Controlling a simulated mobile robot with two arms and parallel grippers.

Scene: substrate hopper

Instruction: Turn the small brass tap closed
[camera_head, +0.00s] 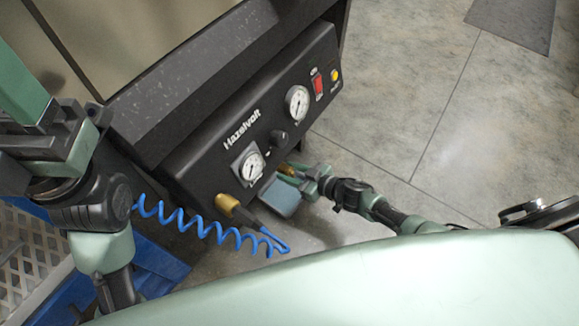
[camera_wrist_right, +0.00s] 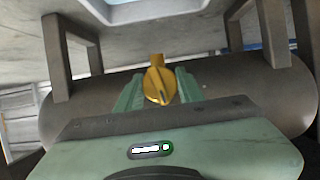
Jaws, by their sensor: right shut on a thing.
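The small brass tap (camera_head: 288,169) sits low at the front panel's lower edge, mostly hidden by my right gripper in the head view. In the right wrist view the tap's yellow handle (camera_wrist_right: 157,84) stands between my two green fingers, its narrow grip pointing up the picture. My right gripper (camera_head: 289,174) is shut on the tap handle; it also shows in the right wrist view (camera_wrist_right: 158,90). My left arm comes in at the left, away from the tap. Its hand (camera_head: 62,140) shows in part, and I cannot make out its fingertips.
The dark Hazelvolt panel (camera_head: 240,140) carries two gauges (camera_head: 250,166), a black knob (camera_head: 278,138) and a red switch (camera_head: 318,84). A blue crate (camera_head: 150,265) is at lower left.

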